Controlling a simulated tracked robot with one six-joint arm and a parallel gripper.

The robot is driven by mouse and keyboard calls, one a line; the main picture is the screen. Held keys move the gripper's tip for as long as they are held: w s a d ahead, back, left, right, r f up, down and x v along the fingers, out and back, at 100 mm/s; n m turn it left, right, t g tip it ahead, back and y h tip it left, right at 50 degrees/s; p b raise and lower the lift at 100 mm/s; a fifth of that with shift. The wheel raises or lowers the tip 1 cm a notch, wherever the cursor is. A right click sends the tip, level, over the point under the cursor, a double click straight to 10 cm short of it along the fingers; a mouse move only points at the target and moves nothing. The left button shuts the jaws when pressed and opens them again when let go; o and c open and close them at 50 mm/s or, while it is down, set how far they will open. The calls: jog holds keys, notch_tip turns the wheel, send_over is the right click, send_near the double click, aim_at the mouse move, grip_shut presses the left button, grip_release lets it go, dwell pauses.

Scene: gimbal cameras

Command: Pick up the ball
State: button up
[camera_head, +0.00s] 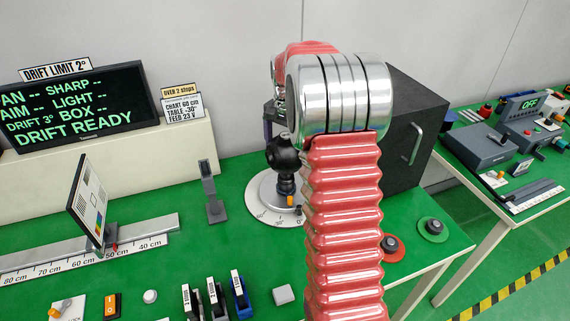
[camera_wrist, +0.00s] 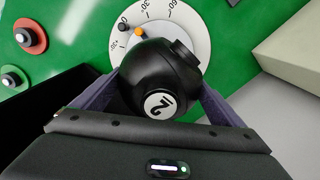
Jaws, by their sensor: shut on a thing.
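The ball (camera_wrist: 150,75) is a black sphere with a white round label at its lower side in the wrist view. My gripper (camera_wrist: 160,86) is shut on it, with one dark purple finger at each side. In the head view the ball (camera_head: 283,153) shows left of my red arm, above a white dial (camera_head: 259,206) marked in degrees. A dark post shows between ball and dial. I cannot tell whether the ball touches its support. My gripper is mostly hidden behind my arm in the head view.
A black box (camera_head: 405,150) with a handle stands right of my arm. A chart on a rail (camera_head: 90,200), a grey stand (camera_head: 212,195) and several small blocks are at left and front. Red and green round buttons (camera_head: 392,248) sit at right. Green table is bare between them.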

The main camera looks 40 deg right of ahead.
aim_at(287, 135)
jog(key=shift+r, duration=0.2)
notch_tip(287, 135, up, 10)
jog(key=shift+f, duration=0.25)
jog(key=shift+r, duration=0.15)
jog(key=shift+s, duration=0.15)
dwell(0.6)
